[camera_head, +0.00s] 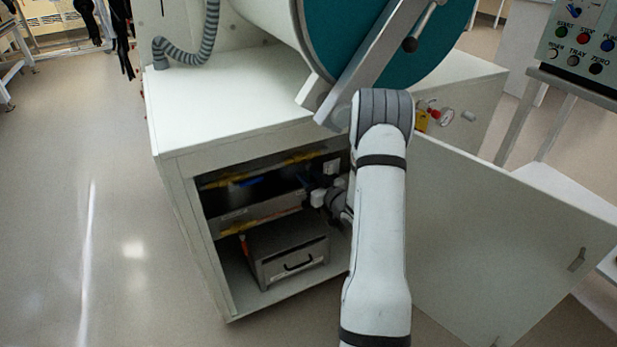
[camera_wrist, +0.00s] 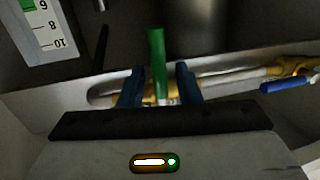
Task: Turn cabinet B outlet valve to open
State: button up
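In the wrist view a green lever handle (camera_wrist: 157,62) stands upright between the two blue fingers of my gripper (camera_wrist: 160,84). The fingers are apart, with a narrow gap showing on each side of the lever. A second valve handle, blue (camera_wrist: 287,84), lies along the pipe at the right. No label shows which one is the outlet valve. In the head view my arm reaches into the open lower cabinet (camera_head: 180,152). The fingertips and the valves cannot be made out there.
A pale pipe (camera_wrist: 225,83) with yellow fittings runs across behind the fingers. A numbered scale (camera_wrist: 45,28) is at upper left. In the cabinet a grey drawer box (camera_head: 290,262) stands on the floor. The cabinet door (camera_head: 500,235) hangs open at the right. The floor at left is clear.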

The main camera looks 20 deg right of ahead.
jog(key=shift+w, duration=0.3)
grip_shut()
dwell(0.3)
